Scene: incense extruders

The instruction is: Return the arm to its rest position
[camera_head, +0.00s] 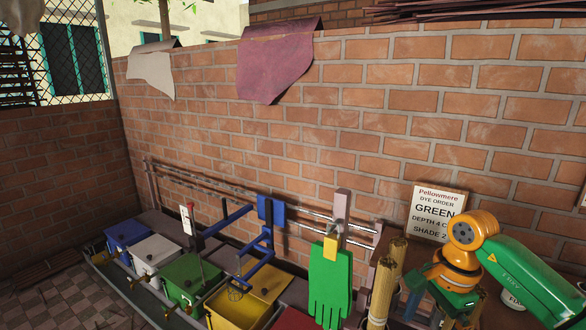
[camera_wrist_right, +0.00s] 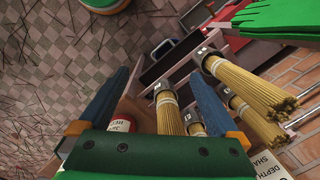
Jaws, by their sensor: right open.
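My right arm (camera_head: 530,275), green and orange, reaches in from the right in the head view, bent near the sign. My right gripper (camera_wrist_right: 157,84) shows in the right wrist view with its two blue fingers spread wide. Nothing is clamped between them. Bundles of yellow sticks with numbered tags (camera_wrist_right: 240,85) lie beyond and beside the fingers. Two of the bundles stand left of my right arm in the head view (camera_head: 382,290). My left arm and gripper are not in view.
A brick wall runs behind. A sign (camera_head: 436,212) reads GREEN. A green glove (camera_head: 329,282) hangs from a rail. Blue, white, green and yellow bins (camera_head: 190,276) line the wall at the left, with a blue bent frame (camera_head: 262,240) above them. A labelled can (camera_wrist_right: 122,125) is near the fingers.

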